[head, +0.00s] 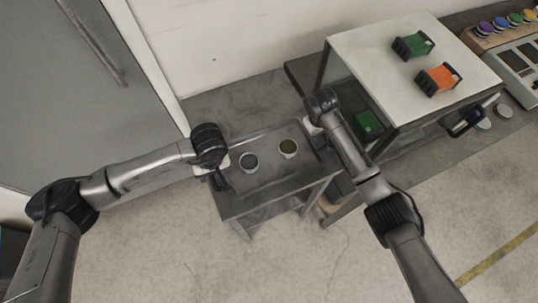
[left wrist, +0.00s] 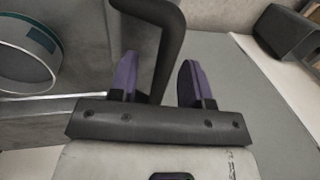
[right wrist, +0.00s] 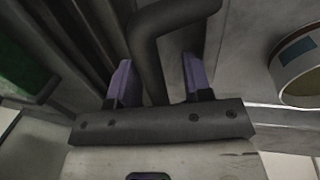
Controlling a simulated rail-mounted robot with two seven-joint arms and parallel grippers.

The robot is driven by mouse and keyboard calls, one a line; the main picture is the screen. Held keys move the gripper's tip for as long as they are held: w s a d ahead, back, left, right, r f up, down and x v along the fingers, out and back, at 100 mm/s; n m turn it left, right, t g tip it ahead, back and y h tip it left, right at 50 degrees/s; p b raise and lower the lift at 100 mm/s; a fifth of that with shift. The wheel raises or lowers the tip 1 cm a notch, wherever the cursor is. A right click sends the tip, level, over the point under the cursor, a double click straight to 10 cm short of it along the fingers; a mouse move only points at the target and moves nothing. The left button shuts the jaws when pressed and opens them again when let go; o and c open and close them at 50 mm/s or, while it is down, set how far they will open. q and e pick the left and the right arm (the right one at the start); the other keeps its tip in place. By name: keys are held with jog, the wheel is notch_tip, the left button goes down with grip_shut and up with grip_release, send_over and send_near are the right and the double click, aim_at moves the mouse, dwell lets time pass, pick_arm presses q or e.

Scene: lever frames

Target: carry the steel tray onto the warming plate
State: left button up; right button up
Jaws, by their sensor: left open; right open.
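The grey steel tray (head: 268,160) lies on a low grey stand (head: 275,205) and carries two cups. One is a pale cup with dark contents (head: 248,162), the other a cup with olive contents (head: 288,148). My left gripper (head: 221,180) is at the tray's left end; in the left wrist view the dark bent handle (left wrist: 168,45) stands between its open fingers (left wrist: 158,80). My right gripper (head: 311,130) is at the right end, partly hidden by its arm; another dark handle (right wrist: 150,60) lies between its open fingers (right wrist: 158,85). I cannot make out the warming plate for certain.
A white-topped table (head: 375,45) stands close at right, holding a green module (head: 412,44) and an orange module (head: 437,79). Another green module (head: 368,124) is lower down beside my right arm. A grey door (head: 70,90) is at left. The front floor is clear.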

pick_arm(q)
jog(key=shift+f, duration=0.1)
grip_shut()
pick_arm(e)
grip_shut()
dwell(0.4)
